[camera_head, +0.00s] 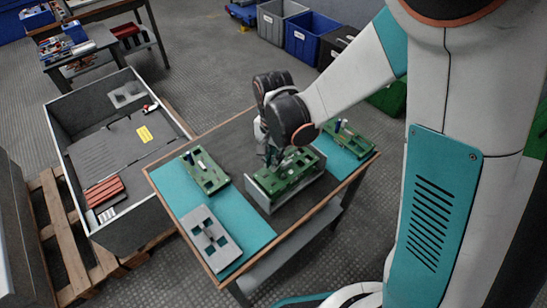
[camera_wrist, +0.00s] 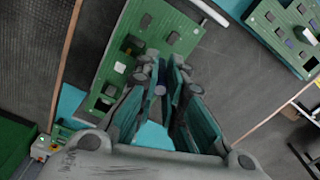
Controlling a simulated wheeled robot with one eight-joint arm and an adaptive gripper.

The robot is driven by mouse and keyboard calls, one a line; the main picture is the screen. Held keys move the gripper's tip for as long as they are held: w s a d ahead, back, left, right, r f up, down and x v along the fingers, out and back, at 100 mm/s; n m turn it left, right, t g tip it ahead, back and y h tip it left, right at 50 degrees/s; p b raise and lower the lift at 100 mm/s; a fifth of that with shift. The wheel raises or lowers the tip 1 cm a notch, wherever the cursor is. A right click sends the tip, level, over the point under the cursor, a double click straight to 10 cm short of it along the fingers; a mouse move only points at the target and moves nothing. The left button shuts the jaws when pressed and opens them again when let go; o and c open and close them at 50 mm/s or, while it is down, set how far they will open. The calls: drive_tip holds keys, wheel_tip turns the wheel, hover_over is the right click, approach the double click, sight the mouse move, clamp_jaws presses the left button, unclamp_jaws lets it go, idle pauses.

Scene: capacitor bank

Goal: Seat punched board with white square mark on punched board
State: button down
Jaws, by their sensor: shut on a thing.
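In the head view this green board (camera_head: 290,178) is over a grey stand (camera_head: 258,194) at the middle of the table. My gripper (camera_wrist: 162,75) points down at the board's edge with its fingers close together. In the head view my gripper (camera_head: 271,156) is at the board's back left part. It is shut on the board, though the fingers hide the grip. I cannot tell whether the board touches what lies below it.
Another green board (camera_head: 205,172) lies on the left teal mat (camera_head: 246,227), beside a grey plate with square holes (camera_head: 210,240). A third green board (camera_head: 345,138) is on the right teal mat. A large grey crate (camera_head: 72,115) stands left of the table.

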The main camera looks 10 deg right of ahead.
drive_tip(key=shift+f+b, duration=1)
drive_tip(key=shift+f, duration=0.2)
idle(0.6)
drive_tip(key=c, duration=1.6)
unclamp_jaws()
drive_tip(key=shift+r, duration=0.15)
drive_tip(key=shift+r, duration=3.65)
